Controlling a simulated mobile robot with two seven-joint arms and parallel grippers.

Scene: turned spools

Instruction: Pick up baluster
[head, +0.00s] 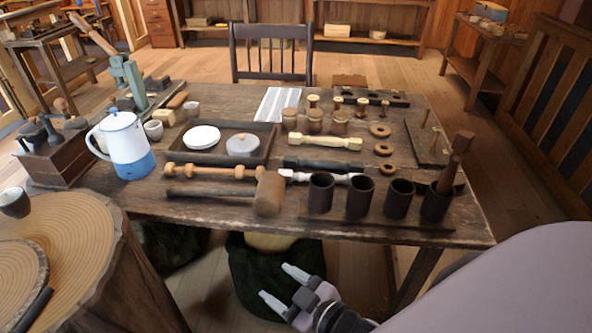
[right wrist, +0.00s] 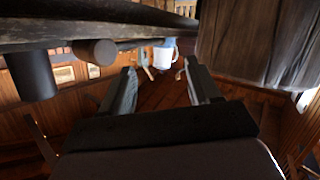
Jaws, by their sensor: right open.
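Several turned wooden pieces lie on the workbench, and I cannot tell for certain which is the baluster. A pale turned piece (head: 325,141) lies near the middle. A brown turned piece with rounded ends (head: 213,171) lies along the front of the tray. A whitish turned piece (head: 320,177) lies partly hidden behind the dark cups. A dark turned piece (head: 455,160) stands tilted in the rightmost cup. My right gripper (head: 279,283) is open and empty, below and in front of the bench edge; its fingers also show in the right wrist view (right wrist: 158,68). My left gripper is not in view.
Several dark cups (head: 320,193) stand near the front edge, beside a wooden mallet (head: 269,193). A tray (head: 262,131) holds two round lids. A blue and white jug (head: 126,146) stands at left. A large stump (head: 70,240) fills the lower left.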

